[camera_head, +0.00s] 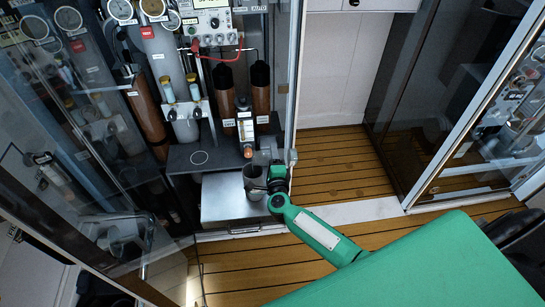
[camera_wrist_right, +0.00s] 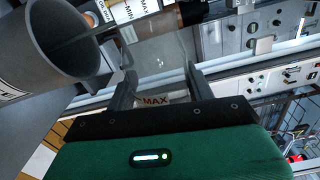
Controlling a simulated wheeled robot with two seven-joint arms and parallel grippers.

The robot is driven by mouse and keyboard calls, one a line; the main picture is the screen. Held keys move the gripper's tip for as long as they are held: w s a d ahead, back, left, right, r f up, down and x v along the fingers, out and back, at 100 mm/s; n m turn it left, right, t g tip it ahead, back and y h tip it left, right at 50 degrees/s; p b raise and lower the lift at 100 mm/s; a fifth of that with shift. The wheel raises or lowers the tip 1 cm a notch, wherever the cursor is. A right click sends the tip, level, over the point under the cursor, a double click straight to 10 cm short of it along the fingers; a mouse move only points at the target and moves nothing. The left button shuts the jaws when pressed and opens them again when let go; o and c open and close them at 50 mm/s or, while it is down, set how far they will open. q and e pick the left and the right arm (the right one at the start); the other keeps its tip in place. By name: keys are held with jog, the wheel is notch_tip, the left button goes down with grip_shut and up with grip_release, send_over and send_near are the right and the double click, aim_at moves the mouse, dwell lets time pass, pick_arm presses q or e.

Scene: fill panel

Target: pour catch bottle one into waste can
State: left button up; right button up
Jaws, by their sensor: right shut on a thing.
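My right gripper (camera_head: 268,172) is shut on a clear catch bottle (camera_wrist_right: 160,62), in front of the panel. The bottle has a red MAX mark and sits between the two dark fingers in the right wrist view (camera_wrist_right: 156,95). A grey, open-topped waste can (camera_head: 254,184) stands beside the gripper, on the left. In the wrist view, the can (camera_wrist_right: 50,75) shows its open mouth at upper left, close to the bottle. I cannot tell the bottle's contents or its exact tilt. My left gripper is not in view.
The can is over a light metal box (camera_head: 222,205) below a dark shelf (camera_head: 190,158). The wooden floor (camera_head: 335,160) to the right is clear.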

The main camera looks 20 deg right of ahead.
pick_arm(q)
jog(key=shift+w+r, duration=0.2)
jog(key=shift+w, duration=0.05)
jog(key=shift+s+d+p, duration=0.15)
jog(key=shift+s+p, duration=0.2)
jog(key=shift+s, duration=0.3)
pick_arm(e)
jog(key=shift+n, duration=0.4)
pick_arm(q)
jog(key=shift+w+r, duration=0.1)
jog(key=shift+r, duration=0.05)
pick_arm(e)
jog(key=shift+a, duration=0.1)
jog(key=shift+n+p, duration=0.3)
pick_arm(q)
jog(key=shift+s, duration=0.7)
pick_arm(e)
jog(key=shift+f, duration=0.1)
